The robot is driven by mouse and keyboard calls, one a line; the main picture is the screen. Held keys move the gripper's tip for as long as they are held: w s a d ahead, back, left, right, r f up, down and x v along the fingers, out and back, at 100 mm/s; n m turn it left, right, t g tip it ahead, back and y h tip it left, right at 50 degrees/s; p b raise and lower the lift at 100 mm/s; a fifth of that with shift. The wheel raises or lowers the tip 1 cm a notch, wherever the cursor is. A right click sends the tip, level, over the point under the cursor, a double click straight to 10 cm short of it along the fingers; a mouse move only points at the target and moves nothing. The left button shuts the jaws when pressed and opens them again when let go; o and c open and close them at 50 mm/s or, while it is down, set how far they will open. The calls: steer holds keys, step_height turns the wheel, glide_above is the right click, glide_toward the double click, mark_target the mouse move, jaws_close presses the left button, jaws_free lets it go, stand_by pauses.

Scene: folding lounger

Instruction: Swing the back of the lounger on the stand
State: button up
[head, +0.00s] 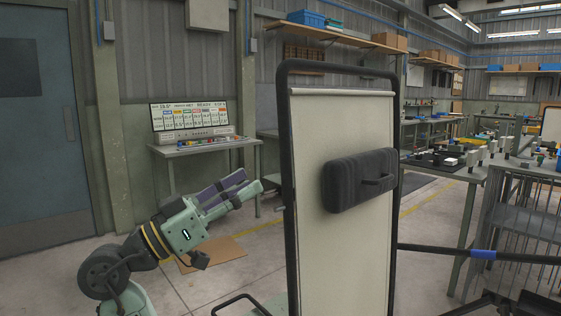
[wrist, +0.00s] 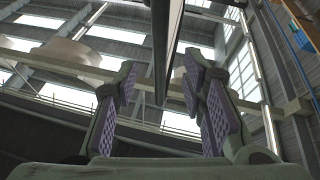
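The lounger's back (head: 312,250) stands nearly upright in the middle of the head view. It is a cream panel in a black tube frame, with a dark cushion (head: 360,180) and handle on its face. My gripper (head: 247,181) is just left of the frame's left upright, fingers pointing up and right towards it. In the wrist view my gripper (wrist: 163,80) is open, its purple pads spread apart. A dark bar (wrist: 166,40), apparently the back's frame edge, runs down between the fingers, with gaps on both sides. Contact is not visible. The lounger's lower part is mostly out of view.
A black bar with a blue sleeve (head: 482,254) extends right from the back. A wire rack (head: 525,220) stands at the right, near a cluttered workbench (head: 450,170). A table with a display board (head: 205,148) stands behind my gripper. Floor is open at the left.

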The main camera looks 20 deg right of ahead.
mark_target(281, 163)
steer(key=p+x, duration=0.3)
steer(key=x, duration=0.6)
steer(key=shift+a+r, duration=0.1)
steer(key=shift+r, duration=0.1)
steer(key=shift+w+d+r, duration=0.1)
steer(key=shift+d, duration=0.35)
steer(key=shift+c, duration=0.5)
jaws_close()
